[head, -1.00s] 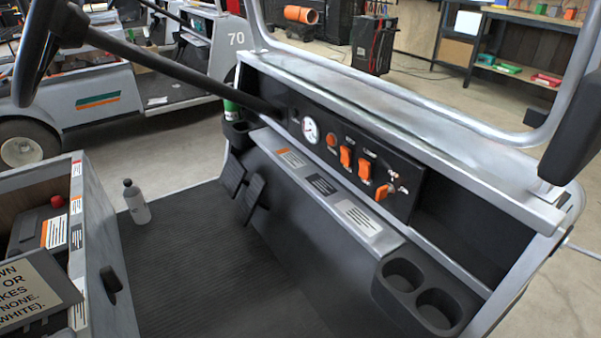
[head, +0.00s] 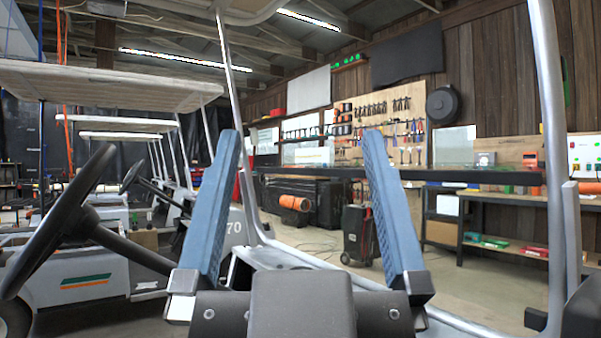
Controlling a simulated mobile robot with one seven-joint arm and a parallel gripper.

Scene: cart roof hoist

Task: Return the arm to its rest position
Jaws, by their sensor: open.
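My gripper (head: 300,150) stands large at the bottom middle of the head view. Its two blue fingers point up and are wide apart, with nothing between them. The dark body of my gripper hides the lower middle of the view. The gripper is in front of the cart's windshield frame (head: 548,130), whose posts rise on both sides of it. The cart's steering wheel (head: 52,225) is at the left, apart from the gripper. The dashboard is mostly hidden or out of view.
Other carts with pale roofs (head: 100,80) stand in a row at the left. A black wheeled case (head: 357,235) is on the floor behind the fingers. A workbench (head: 490,200) and a tool board (head: 375,130) line the back wall. Open floor shows between.

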